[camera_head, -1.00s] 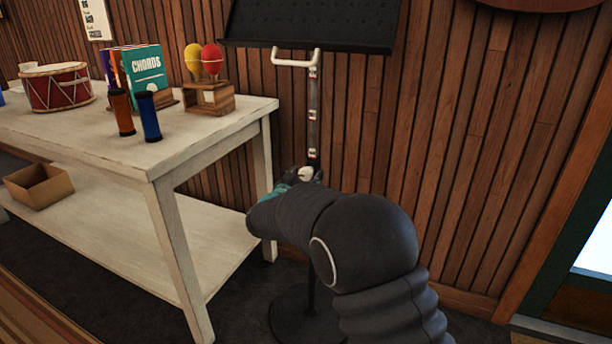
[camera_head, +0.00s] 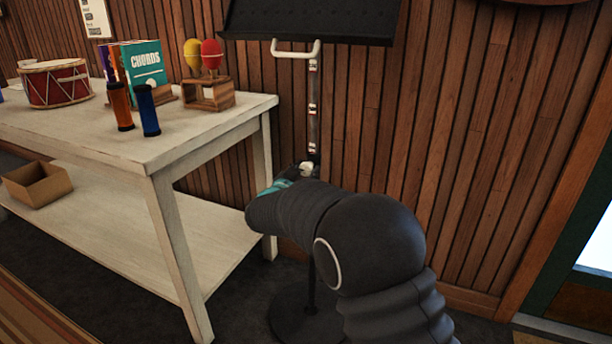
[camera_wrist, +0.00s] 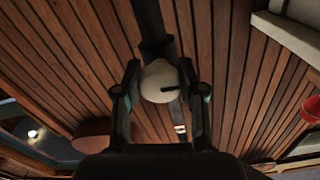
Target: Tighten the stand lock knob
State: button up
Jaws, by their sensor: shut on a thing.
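The music stand has a black desk (camera_head: 310,20) at the top, a pale hooked handle (camera_head: 296,50) under it and a thin upright post (camera_head: 314,110). Its round base (camera_head: 300,318) is on the floor, partly behind my arm. The pale lock knob (camera_head: 306,169) is on the post, mostly hidden by my arm in the head view. In the wrist view the round, cream knob (camera_wrist: 160,82) with a dark mark sits between my two fingers. My gripper (camera_wrist: 160,92) is shut on the knob, one finger on each side.
A whitewashed table (camera_head: 150,185) stands left of the stand, its near corner close to my arm. It holds a drum (camera_head: 58,85), shakers, books and maracas. A cardboard box (camera_head: 38,184) sits on its lower shelf. The wood-plank wall is close behind the stand.

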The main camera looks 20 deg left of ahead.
jog(key=m+b, duration=0.3)
jog(key=m, duration=0.1)
jog(key=shift+f+m+b, duration=0.15)
jog(key=shift+m+b, duration=0.15)
jog(key=shift+b, duration=0.05)
jog(key=m+b, duration=0.3)
jog(key=m, duration=0.1)
jog(key=shift+m+b, duration=0.3)
jog(key=shift+b, duration=0.1)
jog(key=m+b, duration=0.2)
jog(key=m, duration=0.1)
jog(key=shift+r+m+b, duration=0.15)
jog(key=shift+m+b, duration=0.1)
jog(key=shift+m, duration=0.85)
jog(key=shift+r+m+b, duration=0.1)
jog(key=shift+m+b, duration=0.1)
jog(key=shift+m, duration=0.9)
jog(key=o, duration=1.2)
jog(key=shift+c, duration=0.2)
